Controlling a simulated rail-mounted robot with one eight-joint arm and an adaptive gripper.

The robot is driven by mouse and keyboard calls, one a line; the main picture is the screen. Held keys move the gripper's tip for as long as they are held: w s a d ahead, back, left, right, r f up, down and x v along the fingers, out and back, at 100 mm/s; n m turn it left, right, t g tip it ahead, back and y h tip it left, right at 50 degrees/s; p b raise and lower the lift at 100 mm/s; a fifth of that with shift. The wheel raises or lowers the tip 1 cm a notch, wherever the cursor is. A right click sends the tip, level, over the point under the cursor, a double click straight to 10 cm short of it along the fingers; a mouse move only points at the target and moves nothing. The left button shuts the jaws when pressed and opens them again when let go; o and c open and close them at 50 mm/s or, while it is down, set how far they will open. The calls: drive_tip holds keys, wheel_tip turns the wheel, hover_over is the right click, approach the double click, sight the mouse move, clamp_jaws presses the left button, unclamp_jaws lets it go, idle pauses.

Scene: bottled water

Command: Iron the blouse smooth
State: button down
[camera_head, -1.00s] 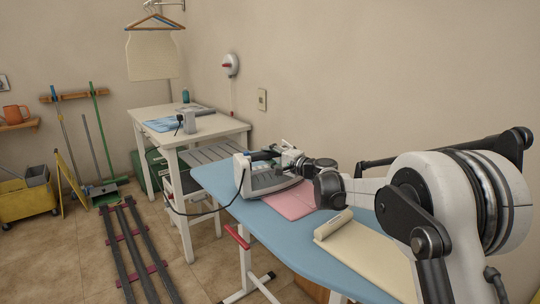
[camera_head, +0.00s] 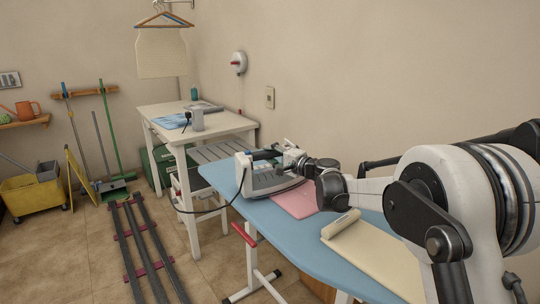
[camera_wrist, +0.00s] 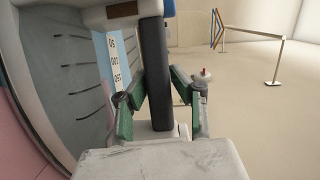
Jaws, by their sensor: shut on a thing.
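A grey and white iron (camera_head: 268,178) is on the blue ironing board (camera_head: 285,235), at the left end of a flat pink cloth (camera_head: 297,201), likely the blouse. The cloth also shows at the left edge of the wrist view (camera_wrist: 12,120). My gripper (camera_head: 287,159) is shut on the iron's dark handle (camera_wrist: 155,65). In the wrist view, the green fingers of my gripper (camera_wrist: 158,100) stand on both sides of the handle. The iron hides part of the pink cloth, and its soleplate's contact cannot be made out.
A cream cloth with a rolled edge (camera_head: 375,255) lies on the board's near right part. The iron's dark cord (camera_head: 215,210) hangs off the left side. A white table (camera_head: 215,125) with a blue cloth (camera_head: 172,121) stands behind. Rails (camera_head: 140,245) run along the floor at left.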

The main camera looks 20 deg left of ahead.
drive_tip(key=shift+r+p, duration=2.2)
drive_tip(key=shift+r, duration=2.3)
